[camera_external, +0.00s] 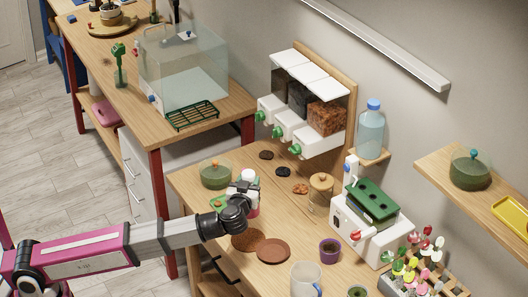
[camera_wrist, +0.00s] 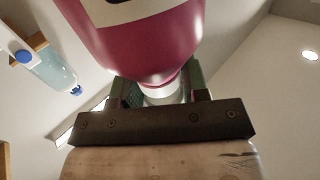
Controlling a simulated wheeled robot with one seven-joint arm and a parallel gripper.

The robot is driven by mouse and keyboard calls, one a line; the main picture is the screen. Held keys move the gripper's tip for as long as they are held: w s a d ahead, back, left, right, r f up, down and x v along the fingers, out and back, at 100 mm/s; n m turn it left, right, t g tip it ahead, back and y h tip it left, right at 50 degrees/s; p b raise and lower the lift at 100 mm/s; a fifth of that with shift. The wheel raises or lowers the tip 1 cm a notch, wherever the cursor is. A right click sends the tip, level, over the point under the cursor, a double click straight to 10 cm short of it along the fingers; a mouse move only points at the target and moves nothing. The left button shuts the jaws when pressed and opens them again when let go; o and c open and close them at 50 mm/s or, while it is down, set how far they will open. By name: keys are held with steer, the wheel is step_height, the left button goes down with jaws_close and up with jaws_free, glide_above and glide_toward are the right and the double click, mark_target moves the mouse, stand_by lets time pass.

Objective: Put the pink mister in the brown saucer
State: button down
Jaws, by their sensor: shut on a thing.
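The pink mister (camera_wrist: 145,45) fills the top of the wrist view, with a dark label at its upper edge. My gripper (camera_wrist: 163,92) is shut on its pale neck. In the external view my gripper (camera_external: 242,198) is above the wooden table, with the mister's pink part (camera_external: 252,211) showing just beside it; most of the mister is hidden. The brown saucer (camera_external: 274,251) lies flat on the table, below and right of my gripper in the picture. It looks empty. A darker, rough brown disc (camera_external: 248,241) lies at its left, close to it.
A green lidded pot (camera_external: 215,174) stands behind my gripper. A purple pot (camera_external: 329,251) and a clear jug (camera_external: 306,280) stand right of the saucer. A lidded jar (camera_external: 320,190) and white machine (camera_external: 366,225) stand farther right. Small heaps lie at the back.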

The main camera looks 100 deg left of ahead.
steer(key=w+d+f, duration=0.6)
steer(key=w+f, duration=0.3)
steer(key=f, duration=0.1)
steer(key=shift+f, duration=0.25)
steer(key=shift+w, duration=0.1)
steer(key=c, duration=0.6)
jaws_free()
steer(key=shift+f, duration=0.1)
steer(key=d, duration=1.2)
